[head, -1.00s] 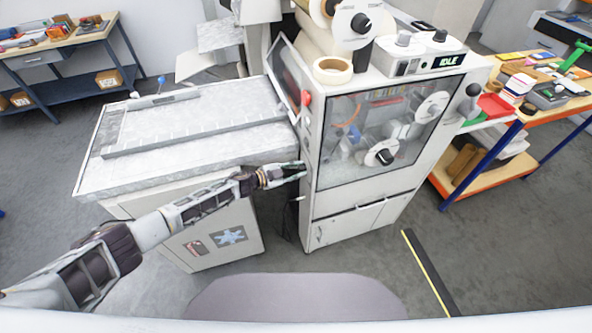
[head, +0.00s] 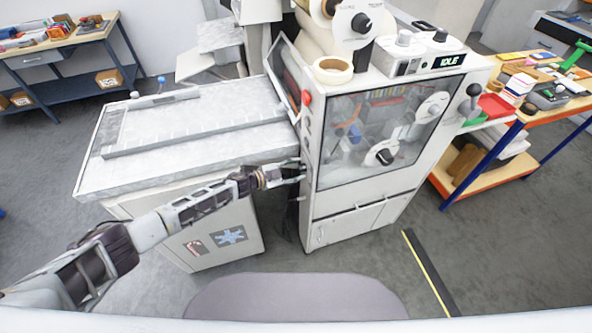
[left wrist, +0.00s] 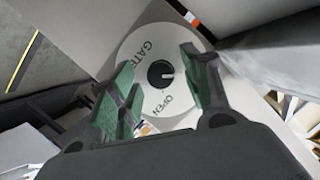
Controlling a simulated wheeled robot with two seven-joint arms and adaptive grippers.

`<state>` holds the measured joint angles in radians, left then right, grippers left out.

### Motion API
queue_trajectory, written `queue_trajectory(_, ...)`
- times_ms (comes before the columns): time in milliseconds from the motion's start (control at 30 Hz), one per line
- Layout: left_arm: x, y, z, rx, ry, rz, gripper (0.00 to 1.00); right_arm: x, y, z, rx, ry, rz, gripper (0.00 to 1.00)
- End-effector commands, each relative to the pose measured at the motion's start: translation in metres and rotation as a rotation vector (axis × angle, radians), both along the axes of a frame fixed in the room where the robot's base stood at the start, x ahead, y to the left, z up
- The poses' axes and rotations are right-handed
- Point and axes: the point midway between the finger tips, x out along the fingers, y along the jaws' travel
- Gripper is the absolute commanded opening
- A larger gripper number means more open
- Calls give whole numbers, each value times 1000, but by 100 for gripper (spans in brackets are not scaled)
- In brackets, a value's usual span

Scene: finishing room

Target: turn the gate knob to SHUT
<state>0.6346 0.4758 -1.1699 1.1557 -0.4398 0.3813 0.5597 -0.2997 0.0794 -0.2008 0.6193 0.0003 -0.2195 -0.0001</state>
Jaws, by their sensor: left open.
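The gate knob (left wrist: 160,73) is a small black knob at the middle of a white dial (left wrist: 140,95) in the left wrist view. Its white mark points right in that view, not at the word OPEN, which is printed below the knob. GATE is printed at the upper left. No SHUT label can be read; the right finger covers part of the dial. My left gripper (left wrist: 157,95) is open, its green-padded fingers on either side of the knob with gaps showing. In the head view the left gripper (head: 291,172) is at the machine's left side, where the knob is hidden.
The white machine (head: 345,202) has a windowed front and an IDLE display (head: 448,61). A light grey worktable (head: 185,160) stands to its left, beyond my left forearm. A red button (head: 306,98) is above the gripper. A tool bench (head: 520,172) stands at right.

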Motion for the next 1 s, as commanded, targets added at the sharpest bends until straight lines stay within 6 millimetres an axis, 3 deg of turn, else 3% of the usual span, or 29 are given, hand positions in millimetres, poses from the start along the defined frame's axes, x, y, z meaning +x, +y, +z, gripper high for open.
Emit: queue_trajectory(1000,-42,71,22,1,0,1,48,0,-1,0,-1,0,0,0)
